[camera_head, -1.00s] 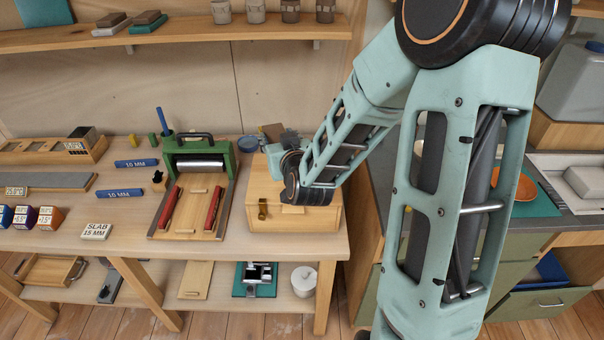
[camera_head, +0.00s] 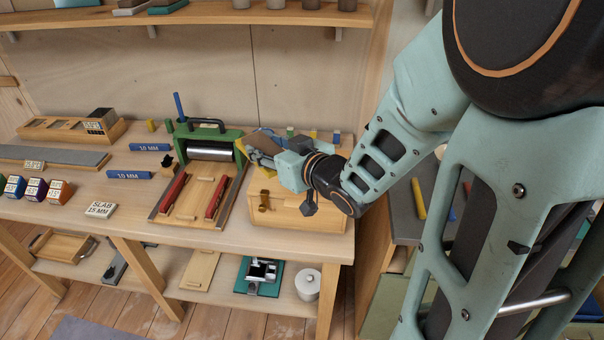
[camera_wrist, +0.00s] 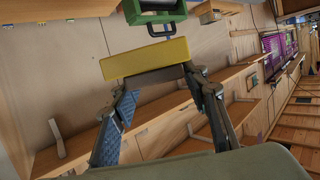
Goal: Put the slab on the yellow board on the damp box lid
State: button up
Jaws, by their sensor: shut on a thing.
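My gripper (camera_wrist: 165,92) is shut on the brown slab (camera_wrist: 160,80) with its yellow board (camera_wrist: 145,60), seen between and just beyond the fingertips in the wrist view. In the head view the brown slab (camera_head: 266,142) and a strip of yellow board (camera_head: 241,153) show at the gripper's left end, tilted, over the back left of the damp box. The wooden damp box (camera_head: 295,212) with a brass latch stands at the bench's right end. My gripper and wrist hide much of its lid. I cannot tell whether the board touches the lid.
A green roller press (camera_head: 215,138) with red rails (camera_head: 216,197) stands close to the left of the box. Several small coloured blocks (camera_head: 313,135) stand behind the box. Blue strips (camera_head: 130,175) and a slab label block (camera_head: 101,210) lie further left. A shelf (camera_head: 190,20) runs above.

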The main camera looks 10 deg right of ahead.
jog(key=w+d+f+b, duration=0.1)
jog(key=w+d+f, duration=0.1)
jog(key=d+f, duration=0.1)
jog(key=w+d+f+b, duration=0.2)
jog(key=w+d+f, duration=0.1)
jog(key=w+d+f+b, duration=0.1)
jog(key=w+d+f, duration=0.2)
jog(key=d, duration=0.1)
jog(key=shift+w, duration=0.1)
jog(key=shift+w+d+f+b, duration=0.15)
jog(key=shift+d+f+b, duration=0.05)
jog(key=shift+f+b, duration=0.8)
jog(key=shift+w+d+f+b, duration=0.15)
jog(key=shift+f+b, duration=0.75)
jog(key=shift+f, duration=0.1)
jog(key=shift+f, duration=0.1)
jog(key=o, duration=1.4)
jog(key=shift+f, duration=0.1)
jog(key=shift+r, duration=0.25)
jog(key=p+v, duration=0.1)
jog(key=v, duration=1.1)
